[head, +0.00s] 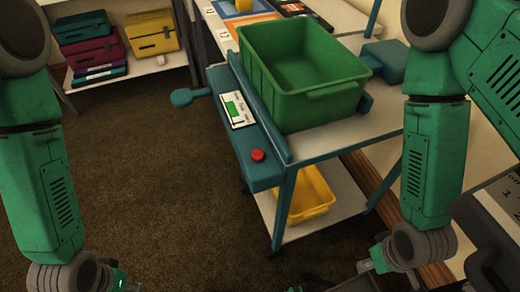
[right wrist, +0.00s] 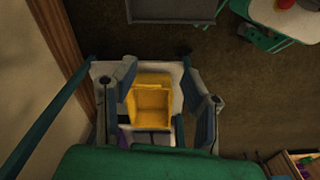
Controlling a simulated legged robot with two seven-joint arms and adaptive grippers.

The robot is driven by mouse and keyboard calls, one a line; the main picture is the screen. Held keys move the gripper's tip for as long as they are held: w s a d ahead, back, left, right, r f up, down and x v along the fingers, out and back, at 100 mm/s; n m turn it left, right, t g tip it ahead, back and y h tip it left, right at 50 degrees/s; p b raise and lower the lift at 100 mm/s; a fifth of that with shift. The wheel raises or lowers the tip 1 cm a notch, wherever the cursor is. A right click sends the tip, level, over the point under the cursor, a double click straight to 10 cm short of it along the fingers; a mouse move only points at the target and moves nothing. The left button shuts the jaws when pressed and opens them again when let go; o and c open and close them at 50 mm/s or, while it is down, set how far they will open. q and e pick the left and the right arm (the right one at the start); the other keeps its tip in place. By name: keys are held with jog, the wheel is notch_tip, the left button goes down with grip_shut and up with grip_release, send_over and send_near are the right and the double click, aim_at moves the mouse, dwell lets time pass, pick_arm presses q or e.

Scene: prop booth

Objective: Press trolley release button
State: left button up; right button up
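The trolley (head: 335,138) has a teal frame and pale shelves. A round red button (head: 258,155) sits on its teal side panel, below a small display (head: 238,108) with a green block. Nothing touches the button. My left gripper (head: 118,284) is at the bottom edge of the head view, left of the trolley and mostly cut off, so its opening cannot be told. My right gripper (head: 368,264) is low, right of the trolley's near leg. In the right wrist view its fingers (right wrist: 158,66) are spread with nothing held. The button is not seen there.
A green bin (head: 290,110) stands on the trolley's top, and a yellow bin (head: 308,195) on its lower shelf. A shelf (head: 150,64) with coloured boxes is at the back left. A grey case (head: 500,210) is at the right. Brown carpet left of the trolley is clear.

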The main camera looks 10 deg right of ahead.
dwell(0.4)
grip_shut()
dwell(1.1)
